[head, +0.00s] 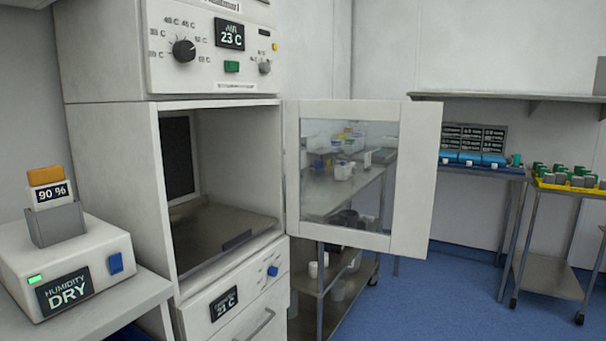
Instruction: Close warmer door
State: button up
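The warmer (152,170) is a white cabinet at the left of the head view. Its middle chamber is open and looks empty, with a metal floor (215,232) and a dark panel on the inner left wall. The warmer door (418,180) has a white frame and a clear window. It stands wide open, swung out to the right from the chamber's right edge. My gripper is not in view.
A humidity unit (75,262) sits on a counter at the lower left. Steel carts (550,275) with trays stand at the right, below a wall shelf (520,97). Another metal cart (335,290) stands behind the door. Blue floor shows open at the lower right.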

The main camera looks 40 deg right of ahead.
aim_at(420, 127)
jog(key=l+u, duration=0.15)
jog(key=l, duration=0.55)
jog(key=i+l+u, duration=0.1)
jog(key=l, duration=0.6)
jog(key=l+u, duration=0.15)
jog(key=l, duration=0.55)
jog(key=l+u, duration=0.1)
jog(key=l, duration=0.6)
jog(key=k+l+u, duration=0.15)
jog(key=l, duration=0.55)
jog(key=l+u, duration=0.1)
jog(key=l, duration=0.55)
jog(key=k+l+u, duration=0.15)
jog(key=l, duration=0.55)
jog(key=k+l+u, duration=0.1)
jog(key=l, duration=0.55)
jog(key=k, duration=0.1)
